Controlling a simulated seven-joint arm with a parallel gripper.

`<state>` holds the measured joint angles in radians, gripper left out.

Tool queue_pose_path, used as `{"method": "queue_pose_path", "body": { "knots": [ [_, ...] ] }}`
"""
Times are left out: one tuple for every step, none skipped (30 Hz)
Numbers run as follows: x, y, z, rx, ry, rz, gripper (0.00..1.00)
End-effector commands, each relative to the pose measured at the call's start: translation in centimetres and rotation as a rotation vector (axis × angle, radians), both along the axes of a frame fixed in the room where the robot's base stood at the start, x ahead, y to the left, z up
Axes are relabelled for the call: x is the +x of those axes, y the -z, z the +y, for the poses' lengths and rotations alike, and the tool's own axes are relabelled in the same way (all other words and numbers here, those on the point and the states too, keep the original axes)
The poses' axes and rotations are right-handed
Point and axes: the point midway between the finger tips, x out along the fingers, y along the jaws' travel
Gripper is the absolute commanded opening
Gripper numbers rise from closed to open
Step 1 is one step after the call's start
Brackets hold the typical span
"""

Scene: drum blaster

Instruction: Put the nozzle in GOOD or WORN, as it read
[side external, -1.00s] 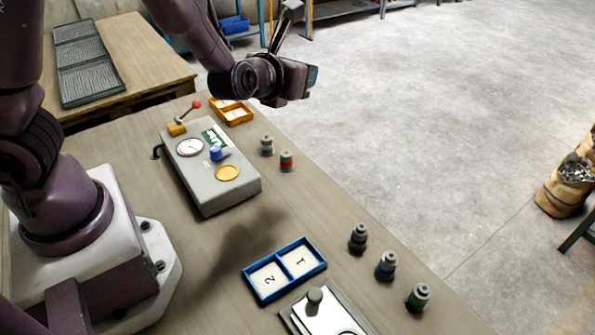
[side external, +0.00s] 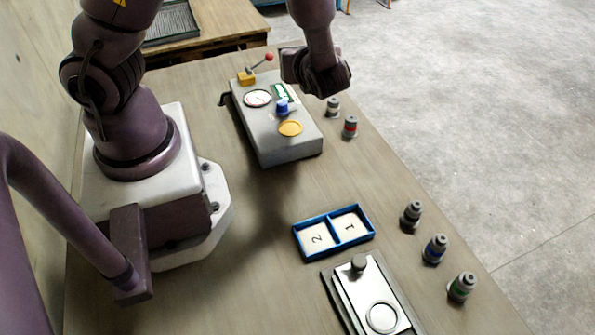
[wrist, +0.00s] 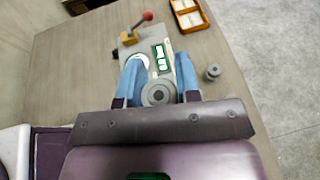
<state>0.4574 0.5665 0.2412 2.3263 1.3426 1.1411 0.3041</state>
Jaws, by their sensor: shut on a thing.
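In the wrist view, my gripper (wrist: 158,78) has its two blue fingers shut on a grey round nozzle (wrist: 158,93), seen end-on. The grey tester box (wrist: 150,38) lies behind it, with a green-lit display (wrist: 161,58) whose reading I cannot make out. The tester (side external: 275,140) also shows in the side view, with a dial (side external: 257,98), blue knob (side external: 283,106) and yellow disc (side external: 290,128). An orange two-part tray (wrist: 187,16) with pale labels is beyond the tester; its words are unreadable. In the side view my fingers and the held nozzle are hidden.
A grey nozzle (side external: 333,106) and a red-banded one (side external: 350,127) stand right of the tester. A blue tray (side external: 334,250) marked 1 and 2, a plate with a knob (side external: 372,292) and several other nozzles (side external: 435,249) are nearer. A red-balled lever (wrist: 146,17) stands at the tester.

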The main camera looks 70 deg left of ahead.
Motion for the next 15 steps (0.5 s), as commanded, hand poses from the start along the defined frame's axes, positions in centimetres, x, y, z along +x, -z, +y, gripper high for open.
{"method": "queue_pose_path", "body": {
  "knots": [
    [-1.2, 0.9, 0.3, 0.004, -0.099, 0.003, 0.0],
    [-1.9, 1.4, 0.4, 0.004, -0.162, 0.002, 0.0],
    [-2.9, 2.0, 0.5, 0.005, -0.245, 0.002, 0.0],
    [-3.7, 2.4, 0.5, 0.004, -0.31, 0.003, 0.0],
    [-4.4, 2.9, 0.5, 0.003, -0.376, 0.001, 0.0],
    [-5.5, 3.4, 0.5, 0.004, -0.464, 0.0, 0.0],
    [-6.2, 3.8, 0.4, 0.005, -0.532, 0.0, 0.0],
    [-7.0, 4.2, 0.2, 0.004, -0.601, 0.0, 0.0],
    [-8.0, 4.7, 0.0, 0.004, -0.696, 0.0, 0.0],
    [-8.8, 5.1, -0.2, 0.004, -0.766, 0.0, 0.0],
    [-9.6, 5.4, -0.4, 0.004, -0.84, 0.0, 0.0],
    [-10.5, 5.9, -0.9, 0.004, -0.94, 0.0, 0.0],
    [-11.3, 6.2, -1.2, 0.004, -1.017, 0.0, 0.0],
    [-12.0, 6.5, -1.6, 0.003, -1.094, 0.0, 0.0],
    [-12.9, 7.0, -2.1, 0.004, -1.201, 0.0, 0.0]
  ]
}}
